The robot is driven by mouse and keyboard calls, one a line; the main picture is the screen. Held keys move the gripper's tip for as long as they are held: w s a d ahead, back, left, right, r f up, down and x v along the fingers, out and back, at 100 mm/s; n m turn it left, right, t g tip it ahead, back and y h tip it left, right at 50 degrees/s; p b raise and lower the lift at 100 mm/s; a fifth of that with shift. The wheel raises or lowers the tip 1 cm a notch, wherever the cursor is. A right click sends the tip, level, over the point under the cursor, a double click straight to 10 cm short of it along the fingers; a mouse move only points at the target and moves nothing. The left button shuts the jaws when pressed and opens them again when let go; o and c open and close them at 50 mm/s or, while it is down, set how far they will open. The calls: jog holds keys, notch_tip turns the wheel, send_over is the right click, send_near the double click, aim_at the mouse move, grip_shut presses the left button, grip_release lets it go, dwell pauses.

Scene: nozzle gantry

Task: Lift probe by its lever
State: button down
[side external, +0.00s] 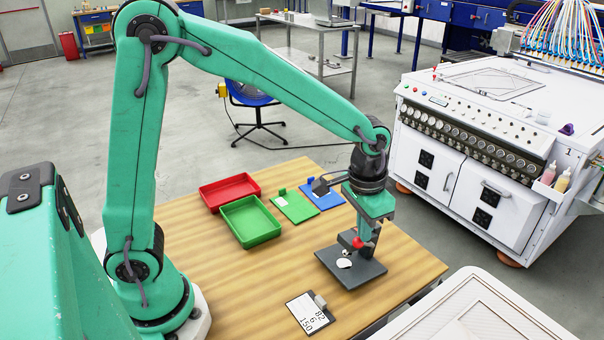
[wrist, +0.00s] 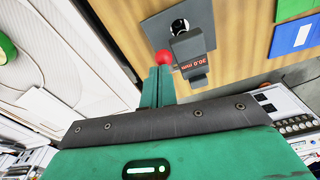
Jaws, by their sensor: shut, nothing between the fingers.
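The gauge stand has a dark flat base (side external: 350,270) on the wooden table, and the base also shows in the wrist view (wrist: 155,33). A dark gauge head (wrist: 190,55) with red digits stands over it. The lever ends in a red ball (side external: 357,242), clear in the wrist view (wrist: 163,57). A small white round piece (side external: 344,263) lies on the base, partly hidden by the head in the wrist view. My gripper (wrist: 158,74) is shut and empty, its green fingertips right at the red ball. I cannot tell whether they touch it.
A red tray (side external: 230,192) and a green tray (side external: 250,222) sit left of the stand. Green (side external: 295,207) and blue (side external: 322,196) boards lie behind. A card with numbers (side external: 310,313) lies near the front edge. A white machine (side external: 490,150) stands beyond the table.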

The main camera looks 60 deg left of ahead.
jog(key=s+d+r, duration=0.1)
jog(key=s+r, duration=0.6)
jog(key=r, duration=0.1)
jog(key=shift+s+r, duration=0.3)
jog(key=shift+r, duration=0.05)
dwell(0.6)
jog(key=s+a+r+n+t, duration=0.2)
jog(key=s+a+t, duration=0.2)
jog(key=s+a, duration=0.5)
jog(key=a, duration=0.3)
jog(key=shift+a+r+t, duration=0.15)
jog(key=shift+r+t, duration=0.1)
jog(key=shift+t, duration=0.15)
